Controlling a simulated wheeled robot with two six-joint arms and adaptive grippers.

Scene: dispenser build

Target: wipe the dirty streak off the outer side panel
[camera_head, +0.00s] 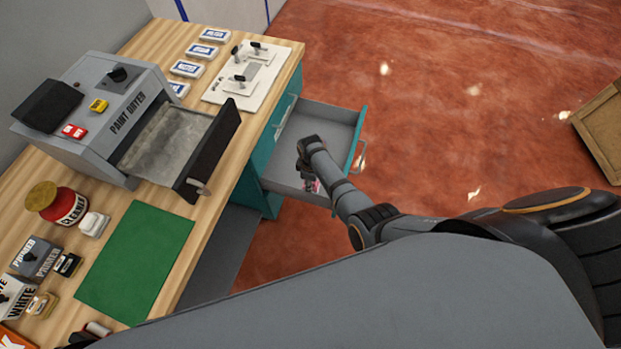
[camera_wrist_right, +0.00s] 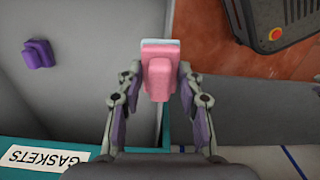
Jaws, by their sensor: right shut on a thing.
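My right arm reaches in from the right in the head view, and my right gripper (camera_head: 313,187) is low at the open teal drawer, mostly hidden by the arm. In the right wrist view my right gripper (camera_wrist_right: 157,85) is shut on a pink block (camera_wrist_right: 158,75) with a pale bluish edge at its far end. The block also shows as a small pink patch in the head view (camera_head: 317,187). I cannot make out a dirty streak, or tell which surface is the outer side panel. My left gripper is not in view.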

